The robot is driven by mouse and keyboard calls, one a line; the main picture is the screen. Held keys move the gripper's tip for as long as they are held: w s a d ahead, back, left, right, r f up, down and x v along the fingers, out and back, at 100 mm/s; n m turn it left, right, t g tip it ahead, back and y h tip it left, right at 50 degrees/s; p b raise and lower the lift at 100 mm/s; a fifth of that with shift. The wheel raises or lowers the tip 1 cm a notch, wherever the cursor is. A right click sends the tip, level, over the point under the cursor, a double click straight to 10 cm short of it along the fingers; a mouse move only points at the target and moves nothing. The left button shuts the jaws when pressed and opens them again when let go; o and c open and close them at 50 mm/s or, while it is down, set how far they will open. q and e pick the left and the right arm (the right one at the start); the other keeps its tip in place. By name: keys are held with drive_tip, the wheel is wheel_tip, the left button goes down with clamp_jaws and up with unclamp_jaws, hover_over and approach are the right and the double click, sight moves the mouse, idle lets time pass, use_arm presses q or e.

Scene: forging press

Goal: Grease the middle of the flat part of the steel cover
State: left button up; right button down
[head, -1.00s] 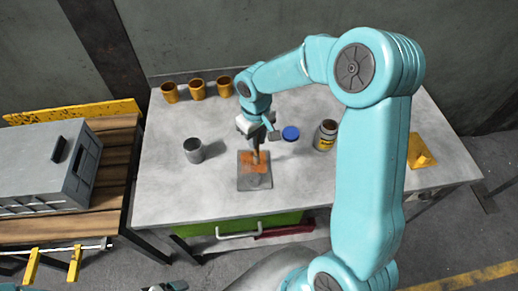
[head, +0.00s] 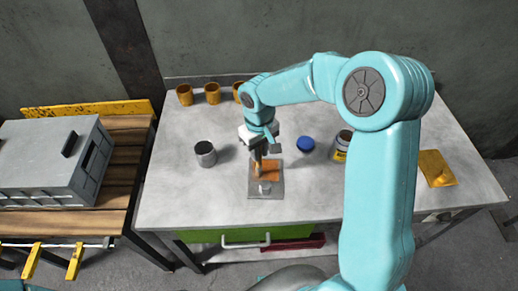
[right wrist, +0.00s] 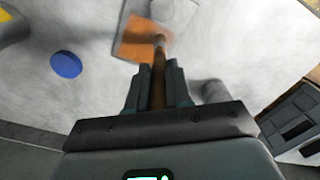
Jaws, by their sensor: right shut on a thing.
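The steel cover appears to be the dark grey plate (head: 251,187) lying on the bench, with an orange patch (head: 273,170) on its far part. A pale grey lump (head: 265,187) stands on its near part; what it is I cannot tell. My right gripper (head: 258,150) is shut on a slim brown-handled brush (right wrist: 158,75) that points down. The brush tip is over the orange patch (right wrist: 136,42) in the right wrist view, but contact is unclear. The pale lump also shows there (right wrist: 175,10), just beyond the tip. My left gripper is out of view.
A dark-topped can (head: 205,153) stands left of the plate, a blue lid (head: 305,144) lies right, and an open jar (head: 341,153) is partly hidden by my right arm. Copper-coloured cups (head: 212,92) line the back. A yellow piece (head: 436,168) lies at the right.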

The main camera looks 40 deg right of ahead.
drive_tip(key=shift+w+a, duration=0.1)
drive_tip(key=shift+f, duration=0.15)
drive_tip(key=shift+f+b, duration=0.3)
drive_tip(key=shift+b, duration=0.1)
idle(0.4)
drive_tip(key=shift+s+a, duration=0.2)
drive_tip(key=shift+s, duration=0.15)
drive_tip(key=shift+r, duration=0.1)
drive_tip(key=shift+w+d, duration=0.5)
drive_tip(key=shift+w, duration=0.15)
